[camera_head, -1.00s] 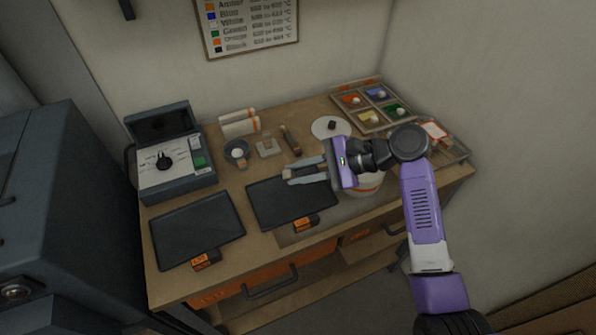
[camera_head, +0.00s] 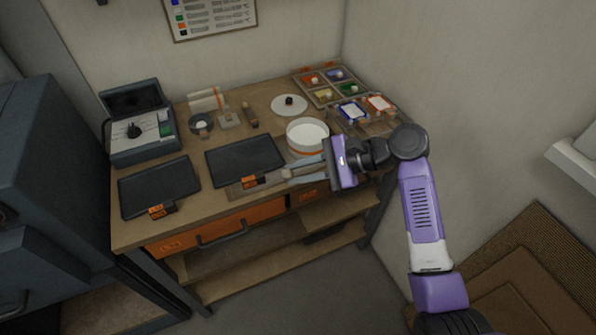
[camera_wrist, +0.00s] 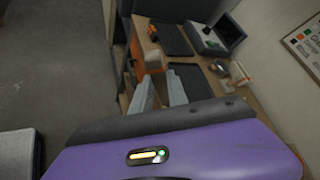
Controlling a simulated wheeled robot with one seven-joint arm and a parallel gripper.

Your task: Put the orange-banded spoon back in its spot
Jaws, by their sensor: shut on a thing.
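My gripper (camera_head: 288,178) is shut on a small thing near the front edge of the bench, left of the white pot. In the wrist view, a small pale block (camera_wrist: 153,63) shows at the tips of my fingers (camera_wrist: 160,92); I take it to be part of the orange-banded spoon, but its bowl and band cannot be made out. A tray (camera_head: 329,104) at the bench's back right has compartments of orange, blue, yellow and green, each with a small pale thing. The spoon's own spot cannot be told.
A white orange-banded pot (camera_head: 307,138) stands close behind my gripper. Dark panels (camera_head: 245,160) lie to the left on the bench (camera_head: 190,222). A control box (camera_head: 142,128), white disc (camera_head: 289,106) and framed cards (camera_head: 380,103) stand behind. Floor is clear in front.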

